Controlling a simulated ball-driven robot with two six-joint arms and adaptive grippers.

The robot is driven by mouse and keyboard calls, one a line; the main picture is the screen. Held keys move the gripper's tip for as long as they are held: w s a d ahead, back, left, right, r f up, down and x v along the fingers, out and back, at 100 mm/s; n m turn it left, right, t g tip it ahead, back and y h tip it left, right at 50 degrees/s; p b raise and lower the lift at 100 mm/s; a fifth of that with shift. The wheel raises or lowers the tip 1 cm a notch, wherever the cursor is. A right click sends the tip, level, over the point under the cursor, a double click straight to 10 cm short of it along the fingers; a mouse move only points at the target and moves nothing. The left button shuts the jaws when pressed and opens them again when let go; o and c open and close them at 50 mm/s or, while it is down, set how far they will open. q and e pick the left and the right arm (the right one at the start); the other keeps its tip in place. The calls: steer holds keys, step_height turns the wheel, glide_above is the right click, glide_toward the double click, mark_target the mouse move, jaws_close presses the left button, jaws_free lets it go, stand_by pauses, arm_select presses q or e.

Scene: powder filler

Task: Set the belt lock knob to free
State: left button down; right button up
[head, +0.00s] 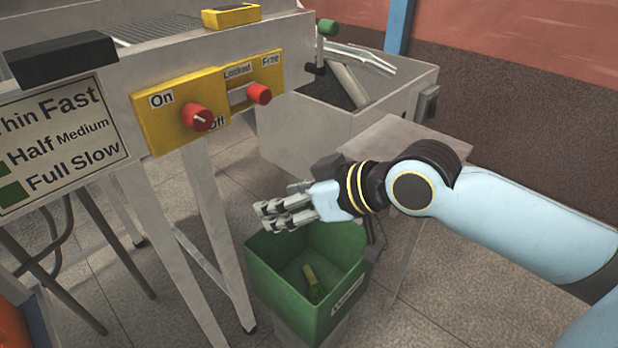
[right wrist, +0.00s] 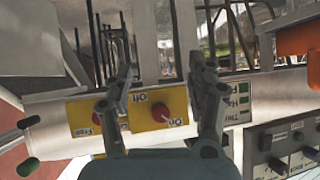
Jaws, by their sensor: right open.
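The belt lock knob (head: 259,94) is a red knob on a yellow plate, below the labels "Locked" and "Free". Which label it points to I cannot tell. My right gripper (head: 275,212) is open and empty, in front of and below the knob and apart from it, over a green bin. In the right wrist view the panel appears upside down beyond my open right gripper (right wrist: 165,72). There the yellow plate marked "Free" (right wrist: 85,117) is at the left, and one finger partly hides its knob. My left gripper is not in view.
A second red knob (head: 197,116) marked "On" and "Off" sits left of the lock knob. A grey box-shaped unit (head: 300,125) stands behind the bin. A sign (head: 62,140) hangs on the left.

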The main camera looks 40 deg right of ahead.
steer(key=shift+s+a+f+g+h, duration=0.15)
steer(key=shift+s+f+g, duration=0.3)
steer(key=shift+s, duration=0.45)
steer(key=shift+s+d+f+g+h, duration=0.1)
steer(key=shift+s+f+g+h, duration=0.15)
steer(key=shift+s+g, duration=0.45)
steer(key=shift+s+a+f+g+h, duration=0.1)
steer(key=shift+s+f+g+h, duration=0.2)
steer(key=shift+s, duration=0.75)
